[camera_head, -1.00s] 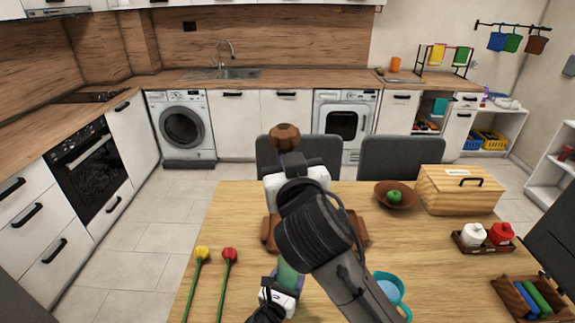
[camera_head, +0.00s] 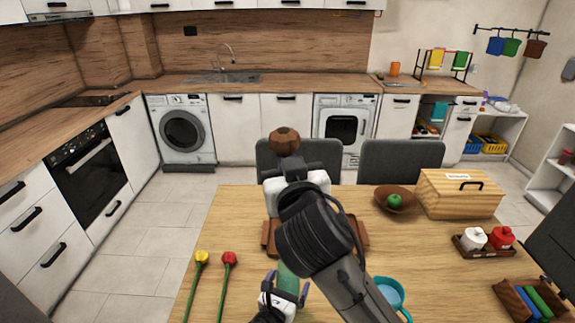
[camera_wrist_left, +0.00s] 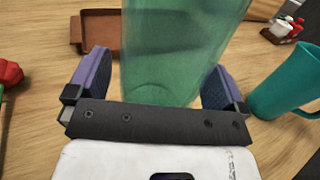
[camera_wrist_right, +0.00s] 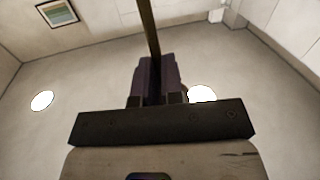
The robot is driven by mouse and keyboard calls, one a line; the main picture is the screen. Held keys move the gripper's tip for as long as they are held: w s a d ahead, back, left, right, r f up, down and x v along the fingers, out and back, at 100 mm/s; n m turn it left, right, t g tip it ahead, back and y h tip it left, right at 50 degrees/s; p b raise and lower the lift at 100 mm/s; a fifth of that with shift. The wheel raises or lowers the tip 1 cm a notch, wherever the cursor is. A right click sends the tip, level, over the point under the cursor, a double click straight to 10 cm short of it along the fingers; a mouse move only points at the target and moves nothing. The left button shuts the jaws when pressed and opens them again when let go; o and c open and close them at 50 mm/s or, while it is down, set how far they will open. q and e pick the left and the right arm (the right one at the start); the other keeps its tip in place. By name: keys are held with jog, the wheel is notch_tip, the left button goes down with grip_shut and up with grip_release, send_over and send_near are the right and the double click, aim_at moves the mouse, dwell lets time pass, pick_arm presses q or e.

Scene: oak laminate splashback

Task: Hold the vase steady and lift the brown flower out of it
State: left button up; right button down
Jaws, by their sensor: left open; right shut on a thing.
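The green translucent vase (camera_head: 289,284) stands on the table, partly hidden by my right arm; it fills the middle of the left wrist view (camera_wrist_left: 170,60). My left gripper (camera_head: 287,287) is open, its purple fingers on either side of the vase with visible gaps. The brown flower (camera_head: 284,141) is upright, its head above my right gripper (camera_head: 287,165). In the right wrist view, my right gripper (camera_wrist_right: 155,80) is shut on the flower's thin stem (camera_wrist_right: 149,30). Whether the stem's lower end is inside the vase is hidden.
A yellow flower (camera_head: 201,258) and a red flower (camera_head: 229,259) lie left of the vase. A teal mug (camera_head: 391,290) stands close to its right. A brown tray (camera_head: 267,238) is behind it. A bowl (camera_head: 396,200) and wooden box (camera_head: 460,194) stand at the back right.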

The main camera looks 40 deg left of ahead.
pick_arm(q)
jog(key=shift+s, duration=0.1)
jog(key=v, duration=1.2)
